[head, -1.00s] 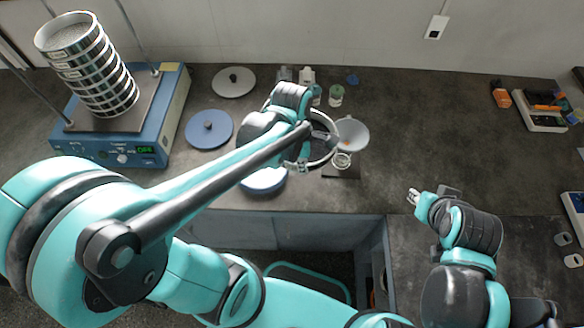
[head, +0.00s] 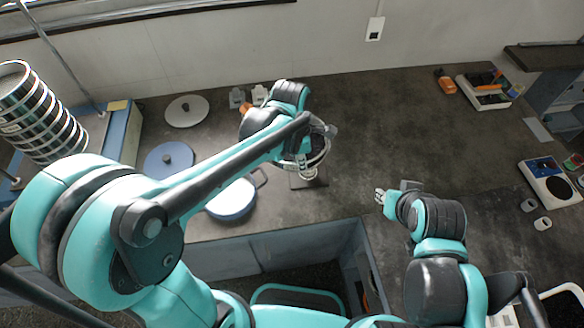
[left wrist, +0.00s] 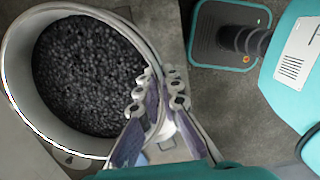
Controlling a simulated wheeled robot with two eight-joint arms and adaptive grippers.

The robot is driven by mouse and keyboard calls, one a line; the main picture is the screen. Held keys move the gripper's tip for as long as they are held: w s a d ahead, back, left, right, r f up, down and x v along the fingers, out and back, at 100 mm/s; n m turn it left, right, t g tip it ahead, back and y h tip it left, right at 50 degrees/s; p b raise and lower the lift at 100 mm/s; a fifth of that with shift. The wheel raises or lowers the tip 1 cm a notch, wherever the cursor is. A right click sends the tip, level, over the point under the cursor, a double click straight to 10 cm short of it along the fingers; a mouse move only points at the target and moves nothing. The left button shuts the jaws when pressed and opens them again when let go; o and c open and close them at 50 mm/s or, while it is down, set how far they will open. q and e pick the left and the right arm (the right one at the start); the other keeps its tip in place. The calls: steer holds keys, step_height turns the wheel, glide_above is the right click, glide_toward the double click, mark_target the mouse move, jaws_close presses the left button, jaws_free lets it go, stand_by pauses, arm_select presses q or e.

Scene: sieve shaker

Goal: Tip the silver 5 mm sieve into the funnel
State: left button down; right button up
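The silver sieve (left wrist: 92,148) fills the left of the left wrist view and holds many dark granules (left wrist: 85,75). Its rim passes between the fingertips of my left gripper (left wrist: 160,97), which is shut on it. In the head view the sieve (head: 318,158) is partly hidden by my left wrist and is held above the bench. The funnel cannot be made out now; my arm and the sieve cover that area. A small pale vessel (head: 308,173) shows just below the sieve. My right gripper (head: 391,193) is apart to the right, over the bench, and appears empty.
A stack of sieves (head: 40,115) stands on the shaker at left. A blue pan (head: 232,201), a blue lid (head: 168,160) and a grey lid (head: 186,111) lie near my left arm. A balance (head: 550,181) is at right. The bench middle is clear.

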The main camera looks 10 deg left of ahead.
mark_target(323, 148)
arm_select(q)
steer(key=w+d, duration=1.2)
steer(key=d, duration=0.1)
steer(key=s+a+t+h+b, duration=0.1)
steer(key=a+t+h+b, duration=0.1)
steer(key=h+b, duration=0.3)
steer(key=s+a+f+t+h+b, duration=0.1)
steer(key=t+h+b, duration=0.4)
steer(key=b, duration=0.5)
steer(key=s+a+t+h+b, duration=0.2)
steer(key=a+t+h+b, duration=0.1)
steer(key=h+b, duration=0.3)
steer(key=shift+s+a+f+b, duration=0.15)
steer(key=shift+s+a+b, duration=0.05)
steer(key=shift+b, duration=1)
steer(key=shift+s+a+t+h, duration=0.1)
steer(key=shift+a+t+h, duration=0.1)
steer(key=shift+t+h, duration=0.3)
steer(key=shift+s+a+t+h, duration=0.3)
steer(key=shift+a+h, duration=0.1)
steer(key=shift+h, duration=0.3)
